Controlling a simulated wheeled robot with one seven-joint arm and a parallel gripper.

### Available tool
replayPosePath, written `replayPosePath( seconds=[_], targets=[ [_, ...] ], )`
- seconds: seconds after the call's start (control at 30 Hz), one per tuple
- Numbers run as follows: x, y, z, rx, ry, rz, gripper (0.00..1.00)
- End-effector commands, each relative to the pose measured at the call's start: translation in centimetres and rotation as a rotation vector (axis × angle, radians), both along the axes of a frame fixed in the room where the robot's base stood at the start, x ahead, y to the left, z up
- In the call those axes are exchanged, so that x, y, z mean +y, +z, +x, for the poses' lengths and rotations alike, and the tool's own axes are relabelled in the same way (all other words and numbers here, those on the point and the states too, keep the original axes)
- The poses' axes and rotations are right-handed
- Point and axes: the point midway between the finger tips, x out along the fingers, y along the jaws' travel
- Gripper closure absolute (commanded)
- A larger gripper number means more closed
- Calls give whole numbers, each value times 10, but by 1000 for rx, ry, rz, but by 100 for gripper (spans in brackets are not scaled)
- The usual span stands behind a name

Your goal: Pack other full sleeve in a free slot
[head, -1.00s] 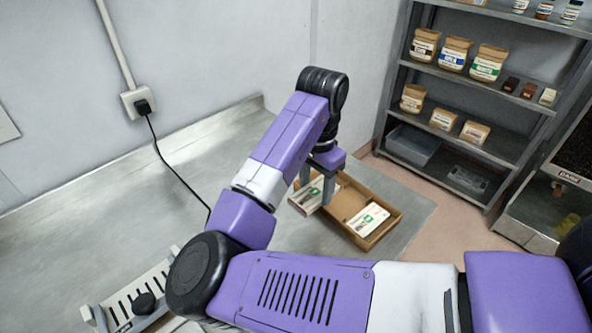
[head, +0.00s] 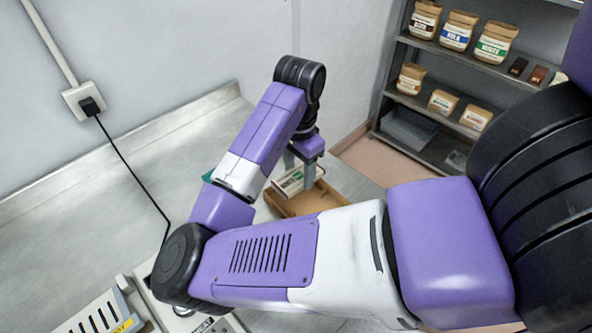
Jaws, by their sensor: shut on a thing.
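My gripper (head: 302,172) points down at the far end of my arm, shut on a white sleeve (head: 287,184) with a green mark and printed label. The sleeve is at the far left part of a shallow brown cardboard box (head: 325,202) on the metal table. I cannot tell whether it rests in the box or hangs just above it. My arm hides the near part of the box, so its other contents do not show.
The metal worktop (head: 110,215) is mostly clear on the left, with a black cable across it from a wall socket (head: 82,100). A slotted white device (head: 95,315) stands at the near left.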

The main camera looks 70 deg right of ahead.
Motion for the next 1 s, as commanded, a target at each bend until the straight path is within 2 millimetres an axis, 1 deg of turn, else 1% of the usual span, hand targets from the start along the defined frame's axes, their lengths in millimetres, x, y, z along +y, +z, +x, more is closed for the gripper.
replayPosePath(
  seconds=[0.27, 0.73, 0.9, 1.0],
  targets=[
    [0, -14, 0, 0, -3, 0, 84],
    [0, -54, 0, 2, -2, 1, 84],
    [0, -62, 0, 1, -2, 1, 84],
    [0, -63, 0, 1, -2, 1, 84]
  ],
)
